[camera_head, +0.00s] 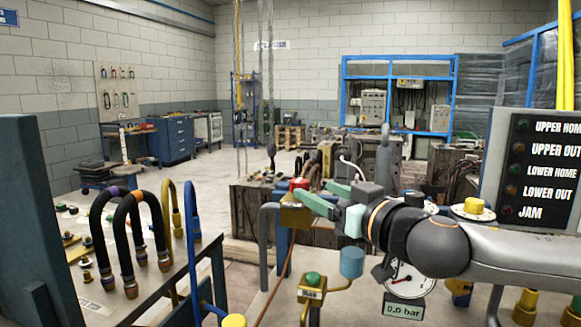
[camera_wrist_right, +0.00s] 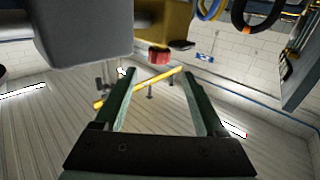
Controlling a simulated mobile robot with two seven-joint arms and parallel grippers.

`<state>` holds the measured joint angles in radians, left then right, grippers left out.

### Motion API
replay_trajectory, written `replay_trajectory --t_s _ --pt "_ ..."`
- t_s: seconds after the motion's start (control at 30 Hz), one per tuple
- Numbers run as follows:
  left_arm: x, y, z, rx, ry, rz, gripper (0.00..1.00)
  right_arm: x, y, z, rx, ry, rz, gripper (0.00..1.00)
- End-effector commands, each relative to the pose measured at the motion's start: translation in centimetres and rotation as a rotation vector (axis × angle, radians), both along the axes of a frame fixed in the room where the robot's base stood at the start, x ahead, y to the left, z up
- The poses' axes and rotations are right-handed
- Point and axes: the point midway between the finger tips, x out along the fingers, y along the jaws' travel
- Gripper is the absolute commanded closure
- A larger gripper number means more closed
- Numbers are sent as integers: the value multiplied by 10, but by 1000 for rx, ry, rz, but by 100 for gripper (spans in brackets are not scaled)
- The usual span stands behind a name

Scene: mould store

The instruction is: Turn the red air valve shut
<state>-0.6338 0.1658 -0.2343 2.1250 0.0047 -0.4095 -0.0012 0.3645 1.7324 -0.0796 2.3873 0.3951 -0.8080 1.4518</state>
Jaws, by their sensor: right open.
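The red air valve (camera_head: 299,184) shows as a small red knob at the top of a yellow block (camera_head: 294,216), partly hidden by my right gripper's fingers. My right gripper (camera_head: 315,192) reaches in from the right with its green fingers apart at the valve. In the right wrist view the red knob (camera_wrist_right: 159,57) lies just beyond and between the open fingertips (camera_wrist_right: 159,74), below the yellow block (camera_wrist_right: 165,20). Nothing is held between the fingers. I cannot tell whether a finger touches the valve. My left gripper is not in view.
A gauge (camera_head: 406,278) with a 0,0 bar display stands below my right arm. Black hoses (camera_head: 130,235) stand on the left panel. A lamp board (camera_head: 535,165) is at the right. Open floor (camera_head: 190,172) lies behind.

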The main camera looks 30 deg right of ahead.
Motion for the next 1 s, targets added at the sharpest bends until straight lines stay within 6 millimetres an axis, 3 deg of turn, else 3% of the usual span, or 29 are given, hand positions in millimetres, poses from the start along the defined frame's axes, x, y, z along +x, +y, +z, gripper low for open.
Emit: replay_trajectory --t_s 0.23,0.63,1.0 --pt "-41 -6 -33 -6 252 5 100 10 -1 3 9 3 -8 28" --pt "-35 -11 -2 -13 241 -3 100 36 0 4 9 0 -6 28" --pt "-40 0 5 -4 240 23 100 90 -3 2 6 -2 -10 28"
